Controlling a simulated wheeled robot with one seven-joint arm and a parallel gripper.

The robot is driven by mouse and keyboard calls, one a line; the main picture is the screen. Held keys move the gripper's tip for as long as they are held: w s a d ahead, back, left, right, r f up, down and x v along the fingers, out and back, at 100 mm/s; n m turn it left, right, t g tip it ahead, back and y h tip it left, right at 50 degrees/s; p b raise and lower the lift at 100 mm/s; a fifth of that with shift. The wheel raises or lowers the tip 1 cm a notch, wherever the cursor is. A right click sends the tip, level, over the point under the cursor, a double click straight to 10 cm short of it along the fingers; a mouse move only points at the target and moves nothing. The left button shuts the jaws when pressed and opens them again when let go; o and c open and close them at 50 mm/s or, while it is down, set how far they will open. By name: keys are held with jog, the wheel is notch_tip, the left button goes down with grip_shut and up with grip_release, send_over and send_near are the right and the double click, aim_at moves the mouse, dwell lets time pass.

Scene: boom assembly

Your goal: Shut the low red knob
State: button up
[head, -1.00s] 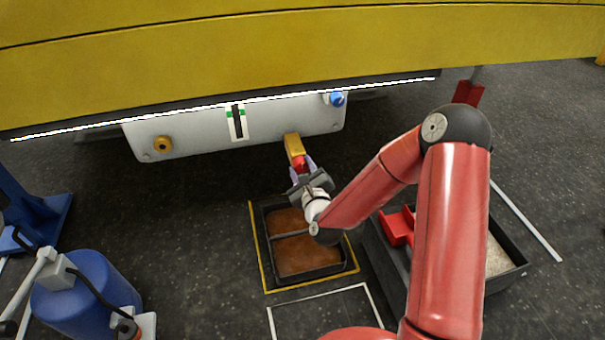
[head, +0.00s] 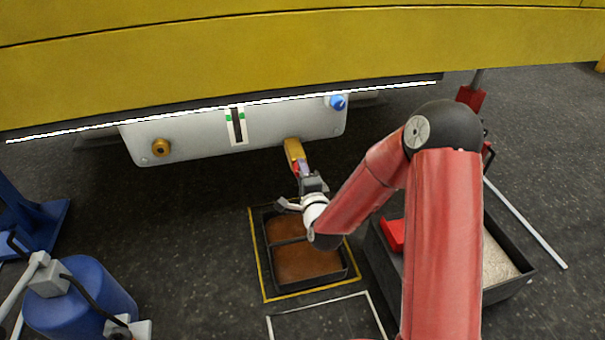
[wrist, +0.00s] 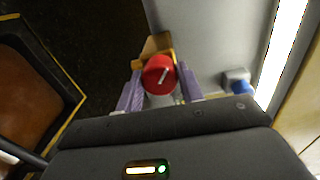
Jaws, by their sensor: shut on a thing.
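The low red knob (wrist: 159,75) is round with a white mark on its face. It sits on a brass-yellow fitting (head: 293,150) that sticks out from the lower edge of a pale panel (head: 190,137). My gripper (wrist: 160,88) has its two purple fingers on either side of the knob and is shut on it. In the head view, my gripper (head: 301,169) is below the fitting and covers most of the knob. The white mark on the knob runs slanted in the wrist view.
A blue knob (head: 338,102) is at the panel's upper right, and a brass round fitting (head: 161,147) is at its left. A tray of brown liquid (head: 305,261) lies on the floor below. A blue drum (head: 80,297) stands at lower left. A yellow boom (head: 250,55) hangs overhead.

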jog(key=shift+f+n, duration=0.15)
jog(key=shift+n, duration=7.95)
jog(key=o, duration=1)
jog(key=v, duration=0.7)
jog(key=shift+s, duration=0.45)
